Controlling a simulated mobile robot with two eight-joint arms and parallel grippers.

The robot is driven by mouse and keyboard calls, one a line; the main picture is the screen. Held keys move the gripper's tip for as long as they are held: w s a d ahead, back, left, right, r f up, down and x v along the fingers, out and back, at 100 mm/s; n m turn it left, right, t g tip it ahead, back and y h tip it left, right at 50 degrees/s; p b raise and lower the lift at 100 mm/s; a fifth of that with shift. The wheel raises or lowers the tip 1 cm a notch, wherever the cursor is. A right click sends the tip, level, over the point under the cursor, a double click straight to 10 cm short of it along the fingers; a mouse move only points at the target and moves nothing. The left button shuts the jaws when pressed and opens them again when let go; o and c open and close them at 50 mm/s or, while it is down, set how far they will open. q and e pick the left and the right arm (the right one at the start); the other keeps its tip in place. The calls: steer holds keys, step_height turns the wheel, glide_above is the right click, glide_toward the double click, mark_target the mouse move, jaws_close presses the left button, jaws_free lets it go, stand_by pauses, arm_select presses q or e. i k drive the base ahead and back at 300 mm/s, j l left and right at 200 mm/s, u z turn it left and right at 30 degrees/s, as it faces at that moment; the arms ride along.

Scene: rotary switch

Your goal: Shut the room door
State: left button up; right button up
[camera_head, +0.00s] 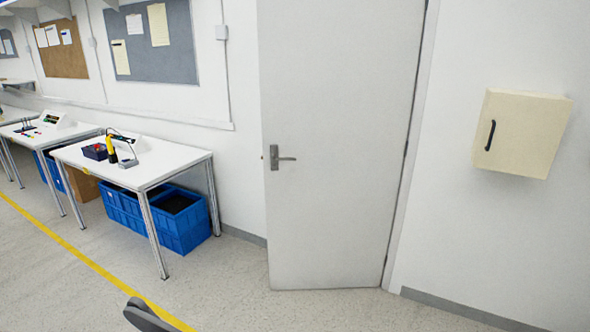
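The room door (345,120) is a plain pale grey panel in the middle of the view. Its hinge side is at the right, by the frame. Its free left edge stands out from the wall towards me, so the door is partly open. A grey lever handle (285,158) sits near that left edge, with a small latch showing on the edge. A dark grey tip, apparently of my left gripper (148,316), shows at the bottom left, well apart from the door; whether it is open is hidden. My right gripper is out of view.
A white table (178,158) with tools stands left of the door, with blue crates (182,238) under it. A cream wall box (522,135) hangs at the right. The speckled floor (300,312) before the door is clear. A yellow line (85,260) crosses the floor at left.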

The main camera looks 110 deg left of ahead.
mark_target(337, 79)
steer(key=u, duration=3.3)
steer(key=i+j, duration=0.15)
steer(key=i, duration=0.45)
steer(key=i+j, duration=0.2)
steer(key=i, duration=0.45)
steer(key=i+j, duration=0.15)
steer(key=i, duration=0.45)
